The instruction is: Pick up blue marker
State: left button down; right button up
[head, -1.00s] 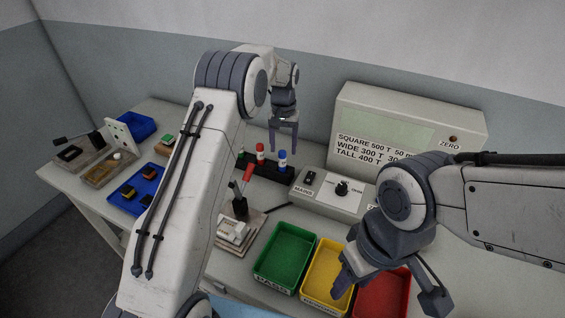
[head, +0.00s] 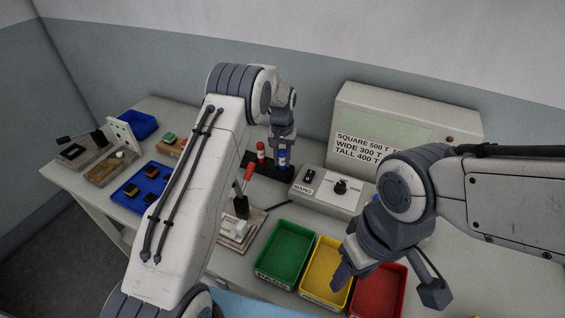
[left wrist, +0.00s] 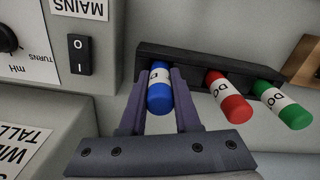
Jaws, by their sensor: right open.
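The blue marker (left wrist: 159,92) stands in a black rack (left wrist: 205,69), blue cap towards the left wrist camera. It also shows in the head view (head: 282,157). My left gripper (left wrist: 160,82) has its two fingers on either side of the marker, near the rack. The fingers look spread about it, with little gap; contact is hard to judge. A red marker (left wrist: 229,95) and a green marker (left wrist: 281,103) stand in the same rack. My right gripper (head: 385,285) is open and empty above the trays at the front right.
A grey meter box (head: 405,125) and a switch box (head: 325,190) stand right of the rack. Green (head: 284,255), yellow (head: 327,272) and red (head: 378,290) trays lie in front. A red-handled tool (head: 243,190) and a blue tray (head: 133,200) are to the left.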

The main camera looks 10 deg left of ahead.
aim_at(282, 150)
pick_arm(q)
jog(key=shift+r, duration=0.1)
jog(key=shift+r+b, duration=0.35)
jog(key=shift+r, duration=0.2)
notch_tip(282, 150, up, 2)
jog(key=shift+w+r+b, duration=0.1)
jog(key=shift+r+b, duration=0.15)
jog(key=shift+b, duration=0.25)
jog(key=s+d+r+b, duration=0.3)
jog(key=s+d+r, duration=0.2)
jog(key=d, duration=0.5)
notch_tip(282, 150, up, 2)
jog(key=shift+s+d+r, duration=0.15)
jog(key=shift+s+d, duration=0.1)
